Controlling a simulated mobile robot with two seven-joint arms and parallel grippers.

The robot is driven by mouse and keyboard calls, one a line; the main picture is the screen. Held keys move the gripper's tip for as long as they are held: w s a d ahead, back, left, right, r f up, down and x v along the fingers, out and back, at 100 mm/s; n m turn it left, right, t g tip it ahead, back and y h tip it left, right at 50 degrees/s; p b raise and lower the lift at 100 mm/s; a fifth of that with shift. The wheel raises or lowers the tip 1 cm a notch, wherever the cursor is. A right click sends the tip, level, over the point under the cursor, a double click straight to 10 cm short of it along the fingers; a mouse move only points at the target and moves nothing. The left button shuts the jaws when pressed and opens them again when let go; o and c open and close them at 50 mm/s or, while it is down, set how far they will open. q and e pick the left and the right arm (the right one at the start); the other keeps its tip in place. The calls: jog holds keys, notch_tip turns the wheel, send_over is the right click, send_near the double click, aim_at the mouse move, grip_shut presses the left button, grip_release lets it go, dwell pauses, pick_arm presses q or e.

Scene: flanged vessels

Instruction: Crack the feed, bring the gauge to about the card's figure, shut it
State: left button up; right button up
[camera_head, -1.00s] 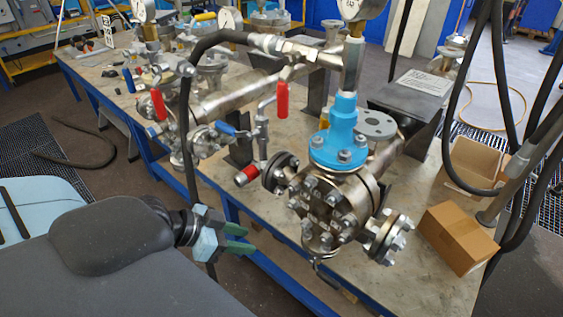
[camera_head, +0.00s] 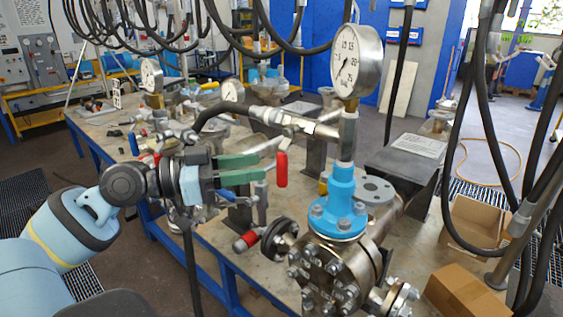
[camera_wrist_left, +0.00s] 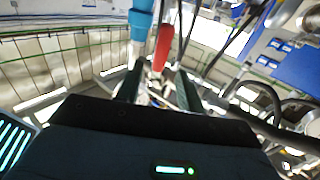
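The gauge (camera_head: 357,60) has a white dial and stands on a stem above the blue fitting (camera_head: 339,200) of the flanged vessel (camera_head: 335,270). Its needle is too small to read with certainty. A lever with a red grip (camera_head: 281,169) hangs from the pipework left of the blue fitting. My left gripper (camera_head: 258,169) is open, its green fingers pointing right at the red grip, with the tips just short of it. In the left wrist view the red grip (camera_wrist_left: 163,46) shows beyond and between the parted fingers. My right gripper is out of view.
A card with small unreadable print (camera_head: 419,145) lies on a dark block behind the vessel. A red-capped fitting (camera_head: 246,240) sits below the lever. Cardboard boxes (camera_head: 462,292) stand at the right, and black hoses hang there. More gauges and vessels stand further back.

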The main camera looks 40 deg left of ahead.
aim_at(282, 163)
pick_arm(q)
jog(key=shift+p+x, duration=0.6)
jog(key=shift+x, duration=2.65)
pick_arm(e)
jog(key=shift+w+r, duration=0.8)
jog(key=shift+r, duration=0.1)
pick_arm(q)
grip_shut()
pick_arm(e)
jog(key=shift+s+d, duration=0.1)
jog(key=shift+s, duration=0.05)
